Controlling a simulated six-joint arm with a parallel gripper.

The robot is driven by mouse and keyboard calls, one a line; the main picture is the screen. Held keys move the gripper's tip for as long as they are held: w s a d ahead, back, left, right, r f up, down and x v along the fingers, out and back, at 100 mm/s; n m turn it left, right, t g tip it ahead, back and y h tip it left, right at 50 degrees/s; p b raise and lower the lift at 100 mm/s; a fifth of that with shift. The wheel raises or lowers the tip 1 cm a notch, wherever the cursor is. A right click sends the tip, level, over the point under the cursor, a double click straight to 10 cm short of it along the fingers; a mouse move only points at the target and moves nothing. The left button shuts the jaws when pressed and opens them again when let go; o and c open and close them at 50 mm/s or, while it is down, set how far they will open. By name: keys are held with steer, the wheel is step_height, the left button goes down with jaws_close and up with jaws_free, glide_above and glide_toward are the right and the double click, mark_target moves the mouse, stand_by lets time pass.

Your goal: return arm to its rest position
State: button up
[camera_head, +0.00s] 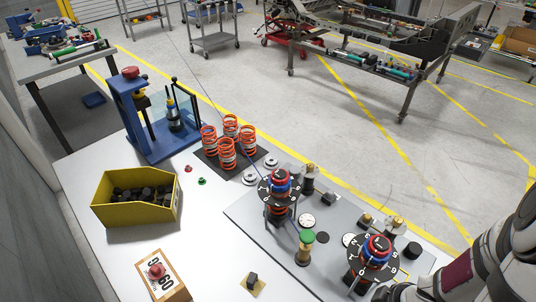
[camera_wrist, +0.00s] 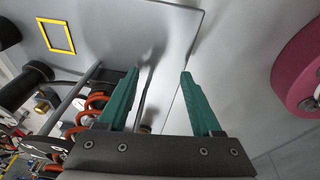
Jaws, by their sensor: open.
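My gripper (camera_wrist: 160,88) shows in the wrist view with two green fingers spread apart and nothing between them. Part of my arm (camera_head: 490,262) shows at the right edge of the head view; the gripper itself cannot be made out there. In the wrist view, an orange coil spring (camera_wrist: 92,108) and dark round parts lie to the left of the fingers. The gripper appears clear of them, though the exact distance cannot be told.
The white table holds a yellow bin (camera_head: 110,212) of dark parts, a blue press (camera_head: 132,118), orange springs (camera_head: 227,152) on a dark mat, a cardboard box (camera_head: 150,278), and a grey plate (camera_head: 330,262) with two spring assemblies near my arm. A chassis frame (camera_head: 400,62) stands beyond on the floor.

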steer(key=d+r+m+h, duration=0.1)
steer(key=w+d+r+h, duration=0.1)
steer(key=d, duration=0.1)
steer(key=d+m+h, duration=0.1)
steer(key=d, duration=0.1)
steer(key=shift+w+r+m+t, duration=0.3)
steer(key=shift+w+r, duration=0.05)
steer(key=shift+r, duration=0.05)
step_height(320, 180, up, 10)
steer(key=d+m+h, duration=0.1)
steer(key=m+h, duration=0.3)
steer(key=m, duration=0.2)
steer(key=s+a+r+m+g+y, duration=0.1)
steer(key=s+a+m+y, duration=0.1)
steer(key=a, duration=0.5)
steer(key=s+a+r+m+g+y, duration=0.1)
steer(key=s+a+r+m+y, duration=0.1)
steer(key=s+a, duration=0.2)
steer(key=s+a+r+m+y, duration=0.2)
steer(key=s+a+y, duration=0.1)
steer(key=a, duration=0.7)
steer(key=shift+r+m+g, duration=0.25)
steer(key=shift+m+g, duration=0.15)
